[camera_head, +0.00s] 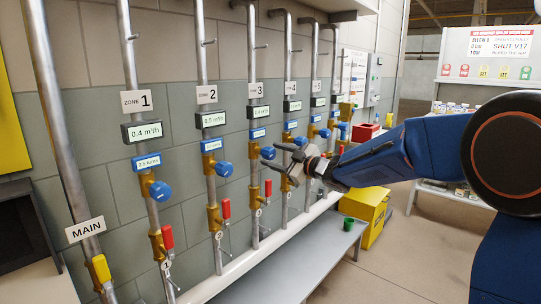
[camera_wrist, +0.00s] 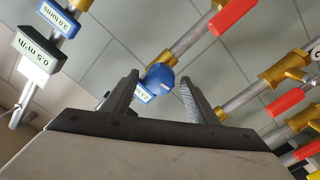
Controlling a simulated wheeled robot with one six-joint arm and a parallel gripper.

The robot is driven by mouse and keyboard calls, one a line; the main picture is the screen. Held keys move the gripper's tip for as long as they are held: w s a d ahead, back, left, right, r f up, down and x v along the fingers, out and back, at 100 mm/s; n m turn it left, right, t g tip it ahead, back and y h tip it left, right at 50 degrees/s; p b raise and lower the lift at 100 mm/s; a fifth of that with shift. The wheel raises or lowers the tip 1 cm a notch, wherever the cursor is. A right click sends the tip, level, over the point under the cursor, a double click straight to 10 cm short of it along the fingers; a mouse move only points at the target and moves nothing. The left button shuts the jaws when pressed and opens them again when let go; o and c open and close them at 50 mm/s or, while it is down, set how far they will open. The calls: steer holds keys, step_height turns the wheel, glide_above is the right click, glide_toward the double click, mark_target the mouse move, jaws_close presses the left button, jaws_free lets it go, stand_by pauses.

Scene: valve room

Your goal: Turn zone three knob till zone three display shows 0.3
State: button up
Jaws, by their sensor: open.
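The zone three knob (camera_head: 268,152) is blue and sits on the third numbered pipe, below its blue turns display (camera_head: 258,133). The zone three display (camera_head: 261,112) is above that; its digits are too small to read surely. My gripper (camera_head: 276,156) is open close to the knob, with its fingers pointing left toward the pipe. In the wrist view the blue knob (camera_wrist: 160,77) shows in the gap between my open fingertips (camera_wrist: 159,80). I see no contact, and I cannot tell how far the fingertips are from it.
Zone 2 display (camera_head: 212,119) reads 0.5 and its blue knob (camera_head: 223,168) is on the left. Zone 1 display (camera_head: 146,130) reads 0.4. Red-handled valves (camera_head: 226,208) stand below the knobs. A grey bench (camera_head: 285,270) runs along the wall; floor at right is clear.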

steer(key=shift+x, duration=1.05)
steer(key=c, duration=1)
steer(key=shift+m, duration=2.2)
steer(key=o, duration=1)
steer(key=shift+d, duration=0.1)
